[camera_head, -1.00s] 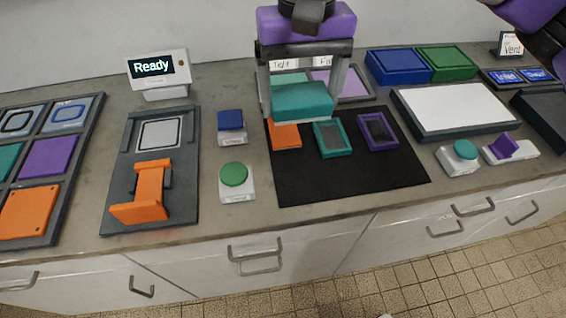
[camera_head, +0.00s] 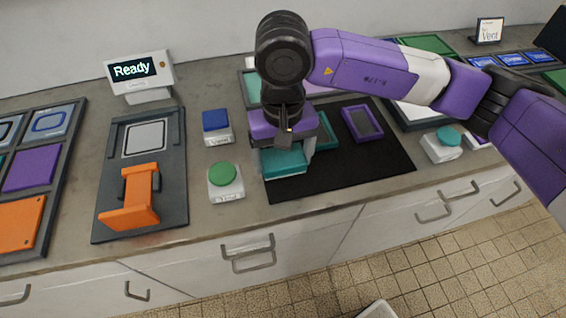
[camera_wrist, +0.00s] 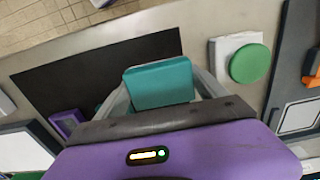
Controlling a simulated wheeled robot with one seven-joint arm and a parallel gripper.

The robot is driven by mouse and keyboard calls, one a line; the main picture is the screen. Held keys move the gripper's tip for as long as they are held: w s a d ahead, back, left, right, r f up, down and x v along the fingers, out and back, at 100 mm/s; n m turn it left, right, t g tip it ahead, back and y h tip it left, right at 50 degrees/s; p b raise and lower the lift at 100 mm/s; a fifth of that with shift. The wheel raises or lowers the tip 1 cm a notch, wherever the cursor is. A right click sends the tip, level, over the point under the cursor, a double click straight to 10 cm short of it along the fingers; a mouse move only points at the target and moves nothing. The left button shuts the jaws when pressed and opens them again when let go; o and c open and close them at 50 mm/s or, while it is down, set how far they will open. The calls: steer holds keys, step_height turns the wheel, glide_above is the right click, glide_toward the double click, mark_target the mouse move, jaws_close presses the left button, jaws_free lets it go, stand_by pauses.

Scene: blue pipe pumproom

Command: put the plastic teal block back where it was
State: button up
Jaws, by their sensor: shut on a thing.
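The teal block (camera_head: 284,162) is between the fingers of my gripper (camera_head: 284,158), which is shut on it. The block is over the left part of the black mat (camera_head: 365,172) in the head view. In the wrist view the teal block (camera_wrist: 160,84) shows between the two grey fingers, in front of the mat (camera_wrist: 80,72). I cannot tell how high it is above the mat. The orange piece on the mat is hidden behind my arm.
A teal frame (camera_head: 324,132) and a purple frame (camera_head: 361,123) lie on the mat. A green button (camera_head: 222,174) and a blue button (camera_head: 215,120) stand left of it. At the left is a tray with purple (camera_head: 32,170) and orange (camera_head: 14,220) tiles. A screen (camera_head: 138,70) reads Ready.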

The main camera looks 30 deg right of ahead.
mark_target(283, 167)
steer(key=shift+f, duration=1.4)
steer(key=shift+f, duration=0.2)
steer(key=o, duration=1.4)
steer(key=shift+r, duration=0.2)
step_height(283, 167, up, 12)
steer(key=shift+r+b, duration=0.1)
steer(key=shift+b, duration=0.4)
